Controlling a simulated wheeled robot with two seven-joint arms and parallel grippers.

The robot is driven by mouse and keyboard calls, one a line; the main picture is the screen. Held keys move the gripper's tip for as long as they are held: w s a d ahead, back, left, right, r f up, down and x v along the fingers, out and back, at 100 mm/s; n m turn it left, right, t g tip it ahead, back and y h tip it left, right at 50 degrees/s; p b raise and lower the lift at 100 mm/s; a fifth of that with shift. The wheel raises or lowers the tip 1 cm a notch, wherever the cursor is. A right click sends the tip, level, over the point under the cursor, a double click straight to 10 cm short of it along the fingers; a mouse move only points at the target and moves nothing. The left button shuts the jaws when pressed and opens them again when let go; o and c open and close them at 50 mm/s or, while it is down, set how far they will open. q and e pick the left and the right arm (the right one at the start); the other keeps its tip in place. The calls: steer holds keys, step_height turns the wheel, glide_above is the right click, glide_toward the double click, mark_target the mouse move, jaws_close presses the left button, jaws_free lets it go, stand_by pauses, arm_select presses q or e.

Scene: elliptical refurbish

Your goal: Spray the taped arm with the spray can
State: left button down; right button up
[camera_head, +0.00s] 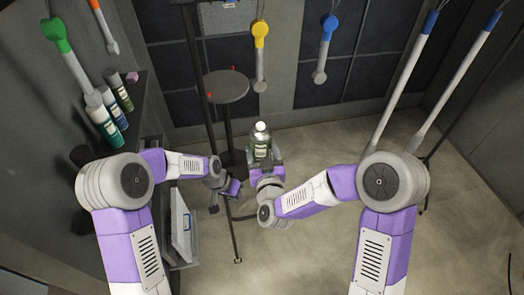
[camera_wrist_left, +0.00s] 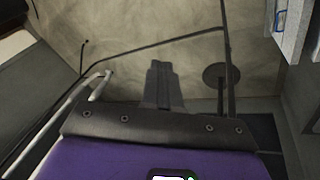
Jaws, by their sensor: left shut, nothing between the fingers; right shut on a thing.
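Grey arms hang at the back: one with a yellow top (camera_head: 260,55) and one with a blue top (camera_head: 326,48). I cannot tell which arm is the taped one. The can is apart from both.
A round grey table (camera_head: 226,87) stands behind the can, with thin dark stands beside it. Green-labelled cans (camera_head: 106,121) stand on the left shelf, near a green-topped arm (camera_head: 64,52). Long pale arms (camera_head: 408,85) hang at right.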

arm_select(q)
steer(key=w+r+m+t, duration=0.1)
steer(key=w+r+m, duration=0.15)
steer(key=r, duration=0.75)
steer(key=w+r+m, duration=0.2)
steer(key=w+r, duration=0.1)
steer(key=r, duration=0.8)
steer(key=w+d+r+t+h, duration=0.15)
steer(key=d+r, duration=0.25)
steer(key=r, duration=0.4)
steer(key=s+d+r+t+h, duration=0.15)
steer(key=d+r, duration=0.25)
steer(key=r, duration=0.5)
steer(key=shift+m+t+y, duration=0.25)
steer(key=shift+t+y, duration=0.05)
steer(key=shift+w+f, duration=0.2)
steer(key=shift+f, duration=0.9)
steer(key=shift+w+f, duration=0.15)
steer(key=shift+f, duration=0.95)
steer(key=shift+w+f, duration=0.2)
steer(key=shift+f, duration=0.9)
steer(key=shift+f, duration=0.15)
